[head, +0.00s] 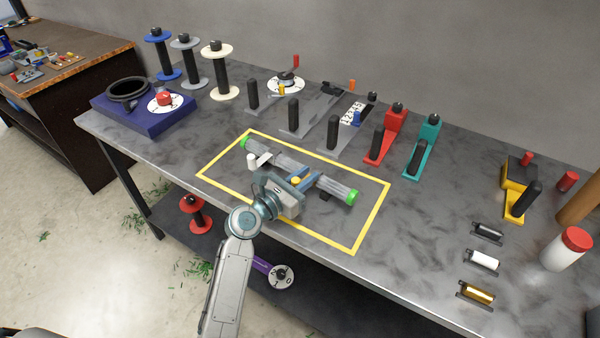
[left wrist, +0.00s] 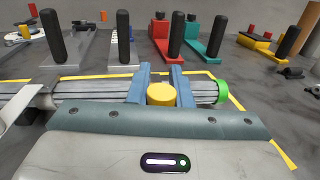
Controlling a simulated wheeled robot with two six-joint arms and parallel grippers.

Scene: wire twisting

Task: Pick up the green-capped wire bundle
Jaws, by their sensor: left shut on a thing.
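The wire bundle (head: 334,187) is a long grey ribbed rod with green caps at both ends. It lies slantwise across the yellow-outlined rectangle on the grey table; I cannot tell whether it is clear of the surface. It also shows in the left wrist view (left wrist: 98,88), with one green cap (left wrist: 222,91) at the right. My left gripper (left wrist: 161,82) is shut at the bundle's middle, its two blue fingers crossing it. A yellow round knob (left wrist: 161,95) sits between the fingers. The gripper body hides part of the bundle in the head view (head: 296,182). My right gripper is not in view.
A white part (head: 252,160) stands by the bundle's left half. Black-handled stands (head: 333,134), a red one (head: 375,146) and a teal one (head: 418,155) line the back. Spools (head: 217,72) stand at the back left. A red-lidded jar (head: 567,250) is at the right.

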